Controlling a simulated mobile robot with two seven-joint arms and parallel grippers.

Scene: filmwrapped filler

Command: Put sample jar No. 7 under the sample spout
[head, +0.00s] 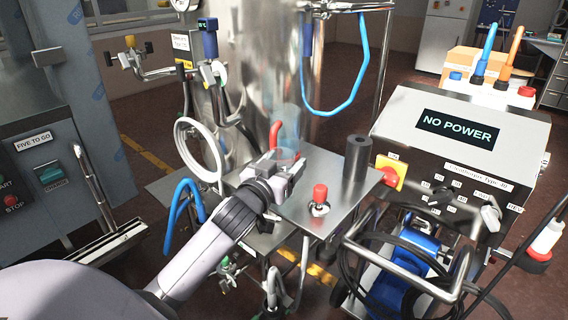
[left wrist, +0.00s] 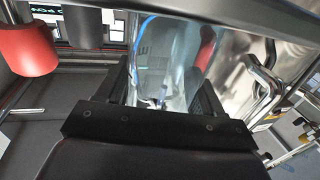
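My left gripper (head: 285,162) is at the steel shelf in front of the tank. A clear jar (head: 287,148) is between its fingertips, upright as far as I can see; no number is readable on it. In the left wrist view the clear jar (left wrist: 163,62) fills the gap between the two dark fingers (left wrist: 165,85). A red handle (head: 275,133) stands on the tank front just behind the jar, and it looks like the sample valve. The spout itself is hidden or too small to tell. My right gripper is not in view.
The steel shelf (head: 325,208) carries a red-knobbed valve (head: 320,196) and a dark cylinder (head: 357,158). A round ring (head: 200,152) stands left of the gripper. The tank (head: 262,60) rises behind. A console reading NO POWER (head: 458,128) and a blue pump (head: 405,265) are right.

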